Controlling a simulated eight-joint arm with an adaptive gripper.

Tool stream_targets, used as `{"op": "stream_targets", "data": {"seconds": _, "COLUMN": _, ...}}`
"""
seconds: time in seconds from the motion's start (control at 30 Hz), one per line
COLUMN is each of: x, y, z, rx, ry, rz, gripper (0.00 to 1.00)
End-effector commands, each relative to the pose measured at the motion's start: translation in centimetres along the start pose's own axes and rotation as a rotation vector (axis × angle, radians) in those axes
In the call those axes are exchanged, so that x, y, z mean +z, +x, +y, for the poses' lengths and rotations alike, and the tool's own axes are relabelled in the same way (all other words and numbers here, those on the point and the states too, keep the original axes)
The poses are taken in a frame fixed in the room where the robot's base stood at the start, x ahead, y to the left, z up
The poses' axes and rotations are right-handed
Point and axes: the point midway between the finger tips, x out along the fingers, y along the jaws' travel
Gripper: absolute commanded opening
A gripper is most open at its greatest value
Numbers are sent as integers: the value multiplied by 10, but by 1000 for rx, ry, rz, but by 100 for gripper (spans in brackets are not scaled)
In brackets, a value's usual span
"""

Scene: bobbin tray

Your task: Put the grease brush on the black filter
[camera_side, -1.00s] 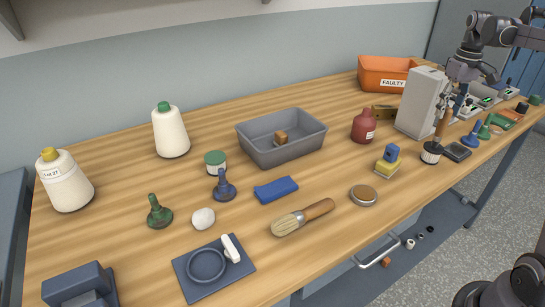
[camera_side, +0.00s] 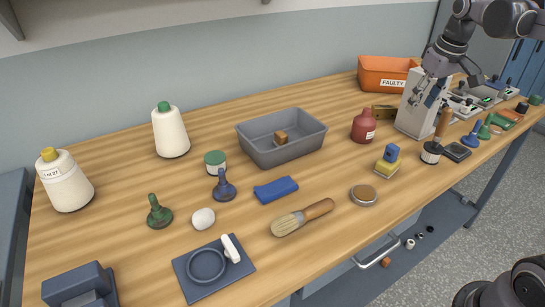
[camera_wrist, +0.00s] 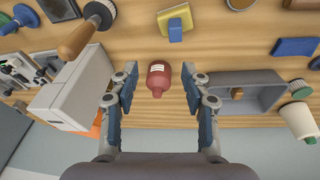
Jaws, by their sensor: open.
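Another brush (camera_side: 302,218), with pale bristles, lies flat at front centre. My gripper (camera_side: 433,92) is open and empty above the grey box; in the wrist view its fingers (camera_wrist: 160,76) flank the red bottle's image.
The tall grey box (camera_side: 416,103) and red bottle (camera_side: 363,126) stand close behind the pot. A yellow-and-blue block (camera_side: 387,164) and round tin (camera_side: 363,195) lie to its left. A grey tray (camera_side: 283,153) and orange bin (camera_side: 386,74) are farther back.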

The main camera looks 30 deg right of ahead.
Motion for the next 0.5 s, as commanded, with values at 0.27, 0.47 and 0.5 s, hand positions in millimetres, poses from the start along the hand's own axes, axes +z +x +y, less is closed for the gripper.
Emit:
{"op": "stream_targets", "data": {"seconds": 0.27, "x": 58, "y": 22, "z": -100, "rx": -31, "ry": -75, "rz": 197, "gripper": 47}}
{"op": "stream_targets", "data": {"seconds": 0.47, "x": 104, "y": 47, "z": -149, "rx": -83, "ry": -111, "rz": 322, "gripper": 47}}
{"op": "stream_targets", "data": {"seconds": 0.5, "x": 111, "y": 52, "z": -155, "rx": -94, "ry": -117, "rz": 340, "gripper": 47}}
